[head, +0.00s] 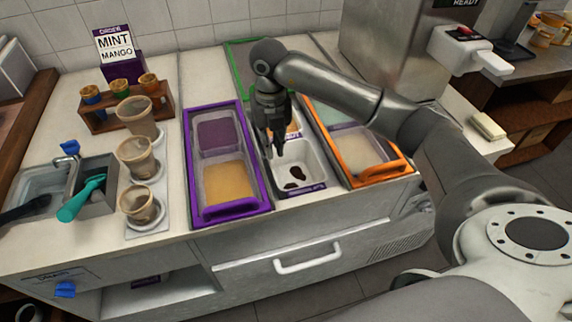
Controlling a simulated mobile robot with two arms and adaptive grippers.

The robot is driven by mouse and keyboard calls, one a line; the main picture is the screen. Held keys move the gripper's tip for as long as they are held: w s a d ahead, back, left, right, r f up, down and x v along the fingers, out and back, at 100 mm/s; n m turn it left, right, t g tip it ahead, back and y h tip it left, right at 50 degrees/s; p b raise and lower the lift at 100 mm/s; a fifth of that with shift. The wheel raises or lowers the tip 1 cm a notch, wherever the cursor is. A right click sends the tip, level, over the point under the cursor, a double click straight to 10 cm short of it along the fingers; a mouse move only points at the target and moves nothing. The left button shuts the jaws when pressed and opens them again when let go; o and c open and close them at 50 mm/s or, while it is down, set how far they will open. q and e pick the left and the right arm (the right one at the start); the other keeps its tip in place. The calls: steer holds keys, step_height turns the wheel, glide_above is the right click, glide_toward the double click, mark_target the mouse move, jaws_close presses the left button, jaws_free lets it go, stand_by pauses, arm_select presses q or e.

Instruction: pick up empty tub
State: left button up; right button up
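The empty tub (313,158) is a white tub with a few dark smears on its floor and a purple label on its front. It sits in the counter between a purple-framed and an orange-framed pair of tubs. My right gripper (277,153) points down over its far left part, close to the rim and the wall. The frame does not show whether the fingers touch the tub or how far apart they are. Behind the tub, another filled tub (294,127) is partly hidden by my gripper. My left gripper is not in view.
The purple frame (231,214) holds purple and tan toppings on the left. The orange frame (378,178) holds pale ones on the right. Several cups, including a front one (139,205), stand left, near a sink (42,182). A grey machine (385,50) stands behind.

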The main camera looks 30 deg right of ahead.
step_height(320, 180, down, 2)
steer(key=shift+f, duration=0.1)
steer(key=f, duration=0.2)
steer(key=shift+s+f+p, duration=0.3)
steer(key=shift+s+p, duration=0.1)
steer(key=shift+w+f, duration=0.1)
steer(key=shift+f, duration=0.25)
steer(key=f, duration=0.2)
steer(key=f+p, duration=0.1)
steer(key=f, duration=0.1)
steer(key=shift+w+f, duration=0.2)
steer(key=shift+f, duration=0.2)
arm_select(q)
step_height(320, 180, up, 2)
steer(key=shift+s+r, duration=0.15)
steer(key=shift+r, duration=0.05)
arm_select(e)
steer(key=shift+f, duration=0.1)
jaws_close()
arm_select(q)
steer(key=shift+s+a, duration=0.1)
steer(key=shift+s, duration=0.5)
